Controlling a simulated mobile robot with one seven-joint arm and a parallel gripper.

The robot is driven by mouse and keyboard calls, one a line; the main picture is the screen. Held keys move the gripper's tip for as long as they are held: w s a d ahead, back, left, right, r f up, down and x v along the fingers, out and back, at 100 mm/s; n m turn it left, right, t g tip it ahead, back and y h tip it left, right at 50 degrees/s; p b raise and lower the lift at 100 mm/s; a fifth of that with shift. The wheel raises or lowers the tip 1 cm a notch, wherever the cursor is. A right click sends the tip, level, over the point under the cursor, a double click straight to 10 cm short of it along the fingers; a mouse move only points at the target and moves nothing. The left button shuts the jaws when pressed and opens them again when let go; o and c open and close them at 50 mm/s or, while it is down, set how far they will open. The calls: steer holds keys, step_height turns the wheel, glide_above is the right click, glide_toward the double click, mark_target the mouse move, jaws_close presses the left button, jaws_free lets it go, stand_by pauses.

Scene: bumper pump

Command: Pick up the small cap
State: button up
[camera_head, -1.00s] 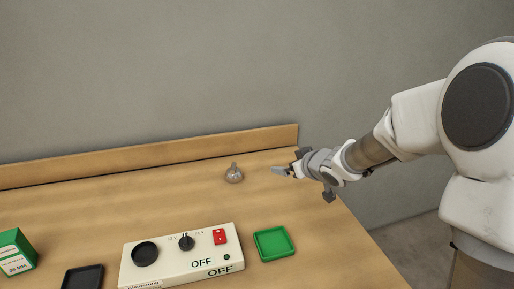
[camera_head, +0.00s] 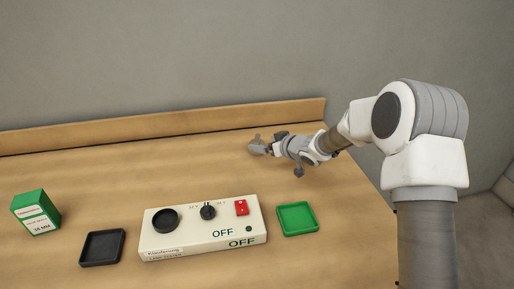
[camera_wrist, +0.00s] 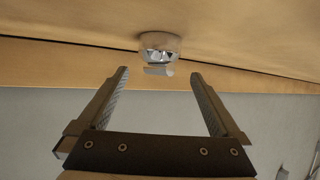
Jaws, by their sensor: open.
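The small cap (camera_head: 255,149), a shiny grey rounded piece with a short narrow stem, stands on the wooden table near the back ledge. In the wrist view the cap (camera_wrist: 160,41) lies ahead of my fingers, centred left to right, with its stem towards the gap. My gripper (camera_wrist: 160,74) is open and empty, with one finger on each side of that gap. In the head view my gripper (camera_head: 272,147) reaches in from the right, close beside the cap.
A cream control box (camera_head: 190,238) with knob, red switch and "OFF" labels stands in front. A green tray (camera_head: 297,219) is right of it, a black tray (camera_head: 102,248) and green box (camera_head: 36,212) left. A wooden ledge (camera_head: 150,129) runs behind.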

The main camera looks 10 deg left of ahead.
mark_target(259, 143)
steer(key=shift+f+b+x, duration=0.25)
steer(key=shift+b+x, duration=0.15)
steer(key=shift+x, duration=2.8)
steer(key=shift+d, duration=0.15)
steer(key=shift+r, duration=0.1)
jaws_close()
